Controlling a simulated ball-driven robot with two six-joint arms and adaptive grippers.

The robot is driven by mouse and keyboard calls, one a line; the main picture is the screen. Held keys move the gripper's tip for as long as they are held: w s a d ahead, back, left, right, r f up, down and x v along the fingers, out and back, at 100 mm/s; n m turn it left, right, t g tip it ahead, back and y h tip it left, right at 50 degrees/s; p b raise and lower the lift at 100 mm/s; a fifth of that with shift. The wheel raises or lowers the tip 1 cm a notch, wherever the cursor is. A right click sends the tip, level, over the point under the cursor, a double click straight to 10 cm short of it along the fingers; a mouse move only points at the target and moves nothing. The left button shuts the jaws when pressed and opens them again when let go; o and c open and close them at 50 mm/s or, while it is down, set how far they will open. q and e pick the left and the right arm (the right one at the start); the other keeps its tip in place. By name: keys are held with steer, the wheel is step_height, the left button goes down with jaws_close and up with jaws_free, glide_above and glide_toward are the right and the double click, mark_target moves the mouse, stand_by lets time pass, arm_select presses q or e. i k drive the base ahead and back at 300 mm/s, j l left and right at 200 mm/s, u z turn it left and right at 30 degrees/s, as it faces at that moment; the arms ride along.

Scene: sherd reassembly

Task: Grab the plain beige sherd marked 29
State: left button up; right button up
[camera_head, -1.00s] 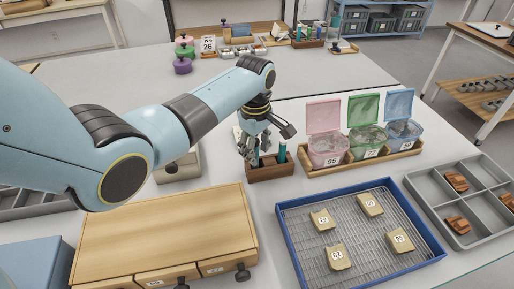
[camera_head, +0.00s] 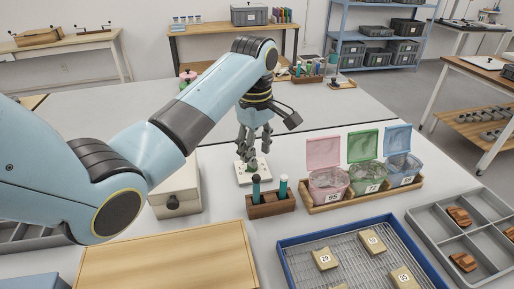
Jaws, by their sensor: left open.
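The plain beige sherd marked 29 (camera_head: 325,260) lies in the blue-rimmed wire tray (camera_head: 289,262), at its left side. Other beige sherds share the tray: one to its upper right (camera_head: 371,243), one to its lower right (camera_head: 404,278), and one cut off by the bottom edge. My left gripper (camera_head: 252,158) points down with its fingers apart and empty. I cannot tell whether the fingertips touch the plate. My right gripper is not in view.
A wooden holder (camera_head: 271,205) with two tubes stands between gripper and tray. Pink, green and blue lidded tubs (camera_head: 328,180) stand on a wooden stand behind the tray. A grey divided tray (camera_head: 455,228) is right, a beige box (camera_head: 176,197) and wooden drawer unit (camera_head: 165,262) left.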

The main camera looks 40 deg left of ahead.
mark_target(324, 260)
steer(key=k+l, duration=1.2)
steer(key=k, duration=0.1)
